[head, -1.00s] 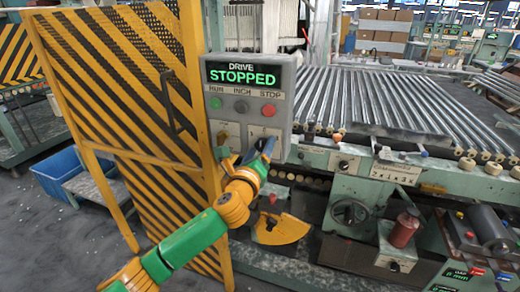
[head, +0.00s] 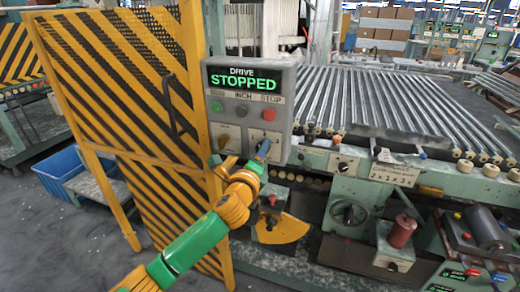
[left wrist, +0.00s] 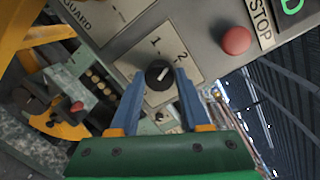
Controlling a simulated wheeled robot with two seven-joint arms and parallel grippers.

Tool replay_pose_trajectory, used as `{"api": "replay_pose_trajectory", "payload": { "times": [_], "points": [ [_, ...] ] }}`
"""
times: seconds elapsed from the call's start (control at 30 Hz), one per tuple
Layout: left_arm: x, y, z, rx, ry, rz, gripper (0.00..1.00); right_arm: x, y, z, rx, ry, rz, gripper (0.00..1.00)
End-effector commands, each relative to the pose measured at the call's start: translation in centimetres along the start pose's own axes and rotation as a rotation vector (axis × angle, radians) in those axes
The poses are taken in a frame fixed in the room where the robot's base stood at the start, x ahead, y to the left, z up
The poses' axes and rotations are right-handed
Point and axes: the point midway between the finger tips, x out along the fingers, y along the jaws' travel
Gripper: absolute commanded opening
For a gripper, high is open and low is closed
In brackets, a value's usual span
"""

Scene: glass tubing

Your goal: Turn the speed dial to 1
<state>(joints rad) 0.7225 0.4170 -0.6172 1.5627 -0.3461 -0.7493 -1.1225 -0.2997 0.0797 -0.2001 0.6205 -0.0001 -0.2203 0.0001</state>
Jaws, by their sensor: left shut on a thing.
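The speed dial (left wrist: 159,75) is a round black knob with a white pointer, on a pale plate marked 1 and 2. In the left wrist view its pointer slants up and right, nearer the 2 than the 1. My left gripper (left wrist: 160,84) has its two blue fingers on either side of the knob, shut on it. In the head view my left gripper (head: 258,153) is at the lower right of the grey control panel (head: 284,90) and hides much of the dial. The panel's screen (head: 243,78) reads DRIVE STOPPED. My right gripper is not in view.
A red stop button (left wrist: 236,40) is close to the dial, with green (head: 216,107) and grey (head: 242,106) buttons on the same row. The guard switch (head: 228,138) is left of the dial. A yellow-and-black striped guard door (head: 125,110) stands left of the panel.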

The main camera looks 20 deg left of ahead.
Motion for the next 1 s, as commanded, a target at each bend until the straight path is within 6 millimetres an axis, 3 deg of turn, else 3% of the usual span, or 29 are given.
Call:
{"api": "replay_pose_trajectory", "payload": {
  "times": [0.5, 1.0],
  "points": [
    [0.0, -0.4, 0.4, -0.455, 0.03, 0.02, 0.0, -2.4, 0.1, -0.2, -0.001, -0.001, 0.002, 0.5],
    [0.0, -0.3, 0.4, -0.674, 0.046, 0.03, 0.0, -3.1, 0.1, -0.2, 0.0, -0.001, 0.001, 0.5]
  ]
}}
